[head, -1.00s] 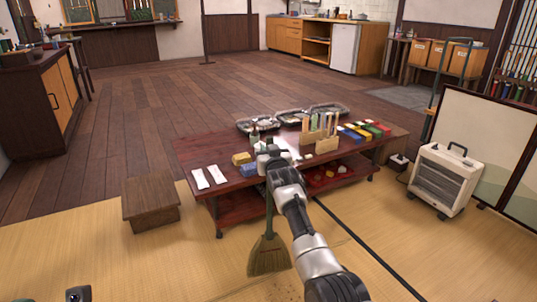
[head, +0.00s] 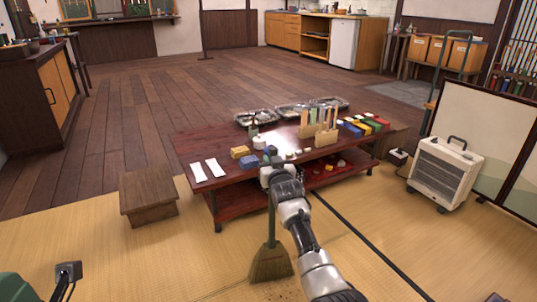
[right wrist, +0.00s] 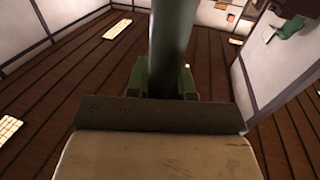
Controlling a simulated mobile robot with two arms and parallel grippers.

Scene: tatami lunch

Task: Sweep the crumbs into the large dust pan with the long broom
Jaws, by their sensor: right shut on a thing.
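My right gripper (head: 272,170) is shut on the green handle of the long broom (head: 271,265), in front of the low red table. The broom stands nearly upright, with its straw-coloured head low over the tatami. In the right wrist view the green handle (right wrist: 173,45) rises between the fingers (right wrist: 163,88). Small reddish crumbs (head: 285,296) lie near the broom head at the bottom edge, partly cut off. I cannot identify a dust pan.
The low red table (head: 205,180) holds trays, blocks and white strips just beyond the broom. A wooden step (head: 148,193) stands left of it and a white heater (head: 443,175) stands at right. The tatami (head: 120,250) at left is mostly clear.

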